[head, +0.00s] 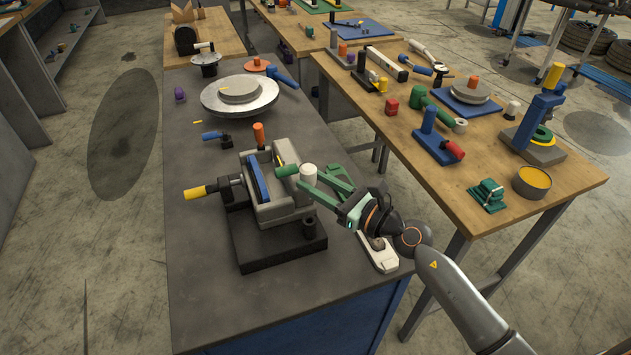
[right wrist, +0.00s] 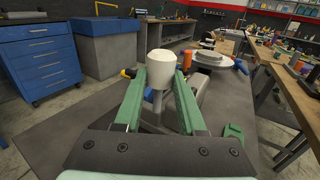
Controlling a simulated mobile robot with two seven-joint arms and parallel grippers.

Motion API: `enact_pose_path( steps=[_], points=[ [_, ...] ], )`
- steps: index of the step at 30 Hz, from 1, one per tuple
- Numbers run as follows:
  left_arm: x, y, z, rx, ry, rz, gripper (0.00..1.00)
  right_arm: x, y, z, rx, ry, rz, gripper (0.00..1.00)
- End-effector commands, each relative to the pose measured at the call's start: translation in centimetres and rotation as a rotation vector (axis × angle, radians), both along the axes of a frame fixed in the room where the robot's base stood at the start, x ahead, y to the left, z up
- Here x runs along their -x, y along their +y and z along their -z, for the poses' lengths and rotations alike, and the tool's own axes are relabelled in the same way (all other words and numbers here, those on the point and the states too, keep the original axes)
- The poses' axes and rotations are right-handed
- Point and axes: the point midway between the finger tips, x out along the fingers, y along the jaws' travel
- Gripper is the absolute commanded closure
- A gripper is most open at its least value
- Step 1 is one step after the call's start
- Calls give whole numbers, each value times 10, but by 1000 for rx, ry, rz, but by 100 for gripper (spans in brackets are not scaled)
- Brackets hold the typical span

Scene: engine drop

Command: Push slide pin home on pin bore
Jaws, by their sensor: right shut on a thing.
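My right gripper (head: 312,182) has green fingers and reaches in from the right over a grey vise-like fixture (head: 290,208). It is shut on a pin with a white cap (head: 308,174). In the right wrist view the white cap (right wrist: 161,64) stands upright between the fingertips (right wrist: 160,80), with a grey shaft below it. The pin's lower end and the pin bore are hidden, so I cannot tell how deep the pin sits. The fixture holds a blue plate (head: 257,178) and has a yellow-ended handle (head: 196,192). My left gripper is not in view.
The fixture stands on a black base (head: 275,247) on a grey bench (head: 200,270). An orange-topped part (head: 258,134) stands behind it. A round metal disc (head: 240,95) lies farther back. A white-and-grey part (head: 378,253) is below my right wrist.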

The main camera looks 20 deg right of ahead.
Motion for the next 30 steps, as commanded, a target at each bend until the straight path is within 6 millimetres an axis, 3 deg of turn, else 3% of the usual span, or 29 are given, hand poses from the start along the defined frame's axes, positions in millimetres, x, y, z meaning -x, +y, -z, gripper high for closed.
enact_pose_path(
  steps=[20, 30],
  points=[
    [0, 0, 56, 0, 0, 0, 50, 0, 0, 60, 2, 0, 0, 100],
    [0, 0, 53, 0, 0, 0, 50, 0, 0, 57, 1, -1, -1, 100]
  ],
)
